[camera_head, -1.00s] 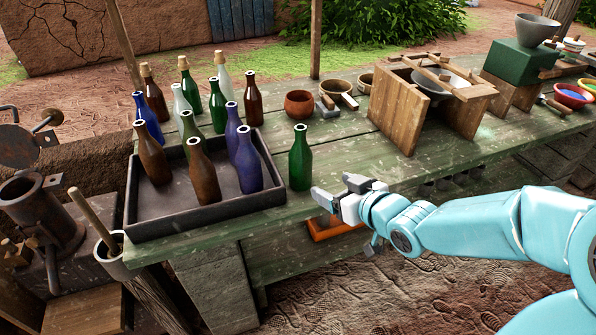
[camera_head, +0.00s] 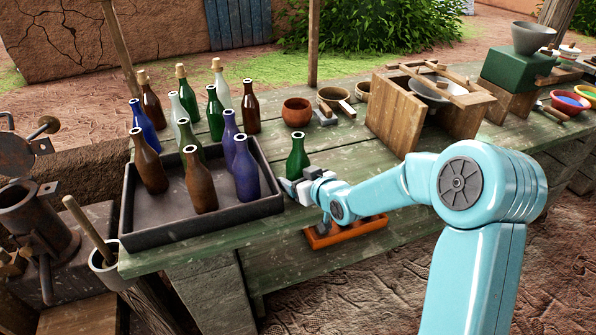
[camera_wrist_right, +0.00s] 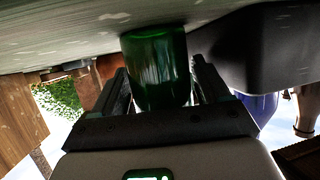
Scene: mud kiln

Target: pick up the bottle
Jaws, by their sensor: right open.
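A green glass bottle (camera_head: 297,158) stands upright on the green wooden table, just right of the dark tray, in the head view. My right gripper (camera_head: 298,186) is low at its front side and hides part of its base. In the wrist view, which looks upside down, the green bottle (camera_wrist_right: 157,68) stands between the two fingers of the right gripper (camera_wrist_right: 162,85). The fingers are open, one on each side of it. I cannot tell whether either finger touches the glass. My left gripper is not in view.
The dark tray (camera_head: 128,208) with several brown and blue bottles is close on the left. More bottles stand behind it. A clay bowl (camera_head: 296,112) and a wooden frame (camera_head: 396,112) stand farther back. An orange tray (camera_head: 345,232) is below the table's front edge.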

